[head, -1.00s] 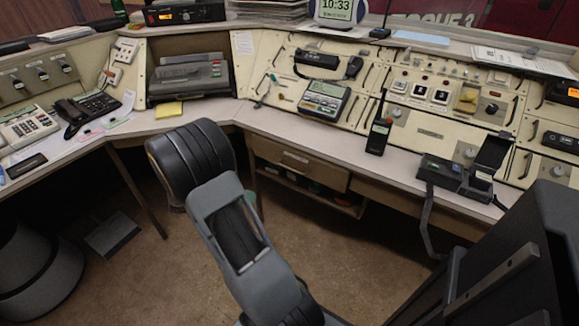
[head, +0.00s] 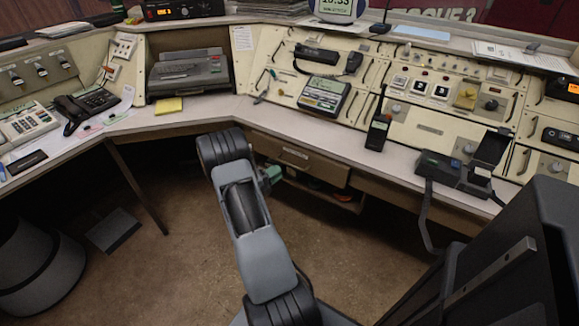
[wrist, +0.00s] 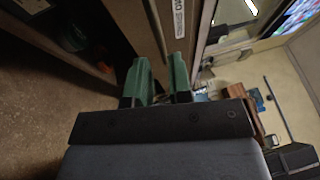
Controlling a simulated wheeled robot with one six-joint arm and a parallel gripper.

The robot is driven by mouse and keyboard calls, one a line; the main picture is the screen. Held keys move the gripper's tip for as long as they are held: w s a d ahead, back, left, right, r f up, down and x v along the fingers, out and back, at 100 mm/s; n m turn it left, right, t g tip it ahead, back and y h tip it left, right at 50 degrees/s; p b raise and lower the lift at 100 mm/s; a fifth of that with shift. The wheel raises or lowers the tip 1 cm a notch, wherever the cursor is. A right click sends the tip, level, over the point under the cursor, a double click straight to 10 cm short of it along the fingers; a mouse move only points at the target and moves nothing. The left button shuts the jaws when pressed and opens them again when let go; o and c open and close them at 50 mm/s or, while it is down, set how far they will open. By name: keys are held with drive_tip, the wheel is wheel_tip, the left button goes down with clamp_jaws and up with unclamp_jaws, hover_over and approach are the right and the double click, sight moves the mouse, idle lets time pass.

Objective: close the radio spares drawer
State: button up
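The radio spares drawer (head: 298,158) is a brown front with a pale handle or label strip, under the desk edge in the head view. In the wrist view a brown front (wrist: 125,18) with a partly readable label runs up from the fingers. I cannot tell how far the drawer stands out. My gripper (wrist: 158,82) has two green fingers with a gap between them and nothing visible in it. In the head view its green fingertips (head: 271,172) show beside my arm, near the drawer's left end. Contact with the front cannot be made out.
An open shelf (head: 325,192) with several items lies below the drawer. The desk top (head: 270,118) overhangs it. A handheld radio (head: 378,130) stands on the desk to the right. A desk leg (head: 137,185) is at the left. The floor in front is clear.

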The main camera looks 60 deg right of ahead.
sight(289, 164)
drive_tip(key=shift+b+x, duration=0.35)
drive_tip(key=shift+x, duration=2.7)
clamp_jaws()
